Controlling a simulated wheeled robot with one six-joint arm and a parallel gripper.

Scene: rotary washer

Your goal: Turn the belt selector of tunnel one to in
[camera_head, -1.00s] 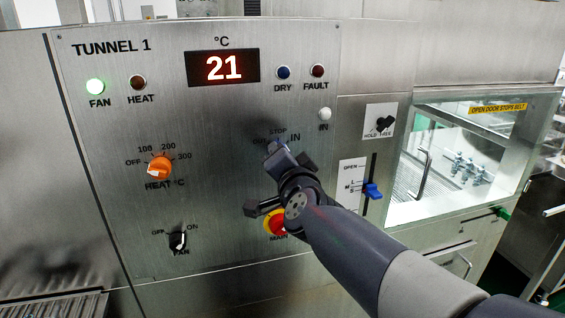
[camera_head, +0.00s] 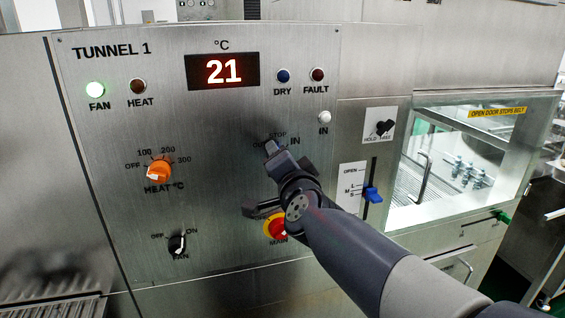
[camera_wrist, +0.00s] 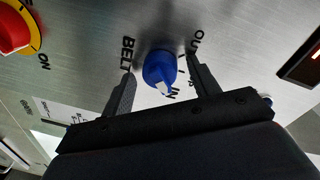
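The belt selector (camera_wrist: 158,68) is a round blue knob with a white pointer on the steel panel. In the wrist view its pointer is turned toward the IN label, at or close to it. My gripper (camera_wrist: 160,72) is open, with one finger on each side of the knob and a visible gap on both sides. In the head view my gripper (camera_head: 288,160) covers the knob and part of its labels; STOP and IN show above it. The round IN lamp (camera_head: 324,117) looks pale; I cannot tell if it is lit.
The red and yellow main switch (camera_head: 277,228) is just below my gripper. The orange heat knob (camera_head: 158,170) and the black fan knob (camera_head: 177,243) are to the left. A blue slider lever (camera_head: 372,194) and the hold/free knob (camera_head: 384,127) are to the right.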

